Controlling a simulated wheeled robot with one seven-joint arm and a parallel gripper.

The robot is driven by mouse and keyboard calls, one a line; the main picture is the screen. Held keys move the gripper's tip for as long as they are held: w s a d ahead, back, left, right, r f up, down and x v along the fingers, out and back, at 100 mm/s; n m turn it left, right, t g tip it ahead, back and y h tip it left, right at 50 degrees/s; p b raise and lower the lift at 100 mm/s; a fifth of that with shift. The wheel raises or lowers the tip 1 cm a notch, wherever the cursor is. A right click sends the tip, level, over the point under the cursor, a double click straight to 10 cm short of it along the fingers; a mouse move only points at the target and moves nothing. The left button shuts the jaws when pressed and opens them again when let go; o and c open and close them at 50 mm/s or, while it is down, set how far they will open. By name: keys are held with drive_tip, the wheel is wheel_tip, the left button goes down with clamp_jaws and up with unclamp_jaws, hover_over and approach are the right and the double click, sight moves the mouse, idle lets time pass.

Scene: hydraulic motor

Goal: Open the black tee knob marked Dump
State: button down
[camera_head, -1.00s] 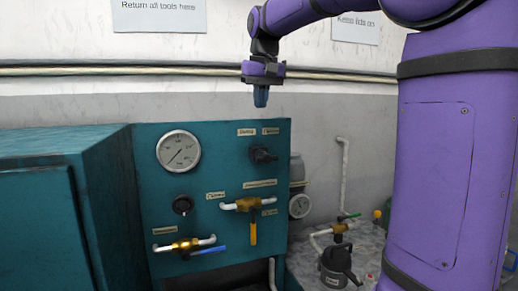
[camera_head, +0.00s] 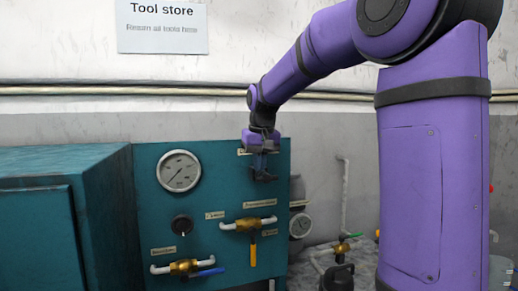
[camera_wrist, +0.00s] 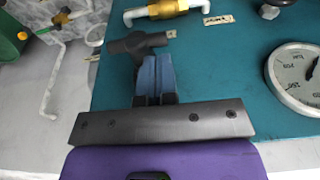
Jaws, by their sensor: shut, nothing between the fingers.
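The black tee knob (camera_head: 264,177) sits at the upper right of the teal panel, partly hidden behind my gripper (camera_head: 262,166). In the wrist view the tee knob (camera_wrist: 136,43) shows as a black crossbar on a stem. My blue-grey fingers (camera_wrist: 155,68) are together, with nothing between them, and their tips are at the knob's crossbar. I cannot tell whether they touch it.
The teal panel (camera_head: 150,205) also bears a pressure gauge (camera_head: 179,170), a round black knob (camera_head: 181,226), a yellow-handled valve (camera_head: 252,240) and a blue-handled valve (camera_head: 195,268). A teal cabinet (camera_head: 60,215) stands at left. White piping (camera_head: 345,195) stands at right.

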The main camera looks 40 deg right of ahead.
drive_tip(key=shift+s+f, duration=0.1)
drive_tip(key=shift+f, duration=0.55)
drive_tip(key=shift+a+f+g+h, duration=0.3)
drive_tip(key=shift+a+h, duration=0.1)
drive_tip(key=shift+h, duration=0.5)
drive_tip(key=h, duration=0.2)
drive_tip(key=f+g+h, duration=0.1)
drive_tip(key=h, duration=0.1)
drive_tip(key=a+n+h, duration=0.1)
drive_tip(key=h, duration=0.1)
drive_tip(key=shift+w+f+g, duration=0.3)
drive_tip(key=shift+f, duration=0.1)
drive_tip(key=f+h, duration=0.1)
drive_tip(key=h, duration=0.1)
drive_tip(key=f+h, duration=0.1)
drive_tip(key=h, duration=0.1)
drive_tip(key=f+g+h, duration=0.1)
drive_tip(key=h, duration=0.2)
drive_tip(key=shift+s+d+f+n, duration=0.1)
drive_tip(key=shift+d+n, duration=0.1)
drive_tip(key=shift+n, duration=0.2)
drive_tip(key=shift+f, duration=0.15)
